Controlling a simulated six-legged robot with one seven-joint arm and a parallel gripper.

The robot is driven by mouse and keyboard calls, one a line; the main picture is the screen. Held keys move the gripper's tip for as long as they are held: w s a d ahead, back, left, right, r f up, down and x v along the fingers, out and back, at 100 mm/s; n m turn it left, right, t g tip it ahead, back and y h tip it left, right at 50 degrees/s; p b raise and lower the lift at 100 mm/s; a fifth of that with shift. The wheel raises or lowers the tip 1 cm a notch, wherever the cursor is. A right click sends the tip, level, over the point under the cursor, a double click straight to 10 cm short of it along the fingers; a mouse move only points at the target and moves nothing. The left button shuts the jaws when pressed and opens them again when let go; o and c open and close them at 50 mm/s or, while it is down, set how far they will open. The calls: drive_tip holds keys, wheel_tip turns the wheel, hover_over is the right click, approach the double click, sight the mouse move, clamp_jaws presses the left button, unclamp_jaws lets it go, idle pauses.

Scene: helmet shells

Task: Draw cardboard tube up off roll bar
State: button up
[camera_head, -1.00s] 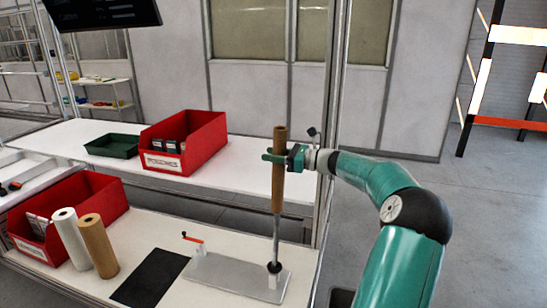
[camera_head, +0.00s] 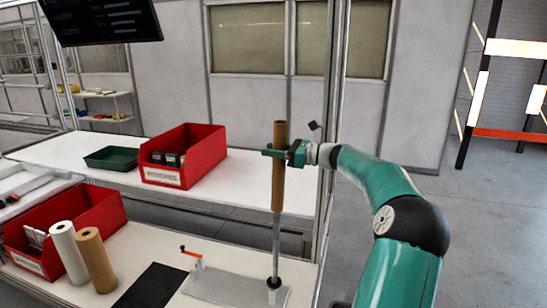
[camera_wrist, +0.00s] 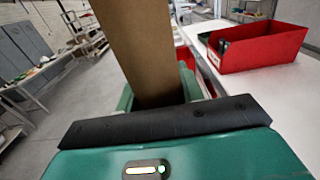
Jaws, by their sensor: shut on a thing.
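The brown cardboard tube (camera_head: 279,180) stands upright in the head view, its lower end around the upper part of the metal roll bar (camera_head: 276,250). The lower part of the bar is bare down to its dark collar on a grey base plate (camera_head: 225,287). My gripper (camera_head: 278,152) is shut on the tube above its middle. In the wrist view the tube (camera_wrist: 150,45) rises between the green fingers. How much of the bar is still inside the tube is hidden.
A white roll (camera_head: 69,250) and a brown roll (camera_head: 96,258) stand by a red bin (camera_head: 110,205) at left. A dark mat (camera_head: 152,288) lies beside the plate, near a red-handled crank (camera_head: 191,253). Another red bin (camera_head: 205,155) and a green tray (camera_head: 108,157) sit on the back bench.

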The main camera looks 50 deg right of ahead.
sight(275, 130)
wheel_tip(275, 130, up, 6)
drive_tip(key=shift+s+r, duration=0.1)
drive_tip(key=shift+r, duration=0.05)
idle(0.6)
drive_tip(key=shift+d, duration=0.1)
